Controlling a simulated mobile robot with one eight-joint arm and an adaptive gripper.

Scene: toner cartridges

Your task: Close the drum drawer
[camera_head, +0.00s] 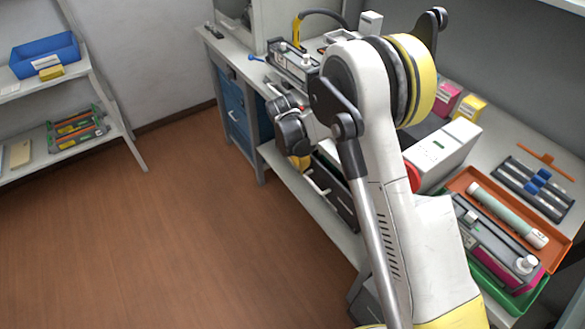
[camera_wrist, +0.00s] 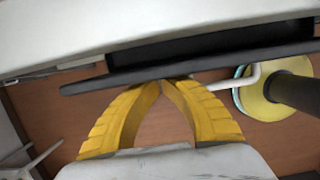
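In the wrist view a long dark panel (camera_wrist: 90,86) with a black recess (camera_wrist: 210,46) behind it juts out below a white body; it looks like the drum drawer, standing partly open, though I cannot be sure. My gripper (camera_wrist: 160,84) has its two yellow fingers brought together at the tips, with nothing seen between them. The tips are at the panel's near edge; whether they touch it I cannot tell. In the head view my gripper (camera_head: 300,163) shows only in part beside the bench front, and my arm hides the drawer.
The bench (camera_head: 510,130) holds a grey device (camera_head: 294,60), a white box (camera_head: 442,152), an orange tray (camera_head: 470,178) and a green tray (camera_head: 525,301). A lower shelf (camera_head: 312,205) carries dark items. A rack (camera_head: 85,145) stands at left. The brown floor (camera_head: 150,220) is open.

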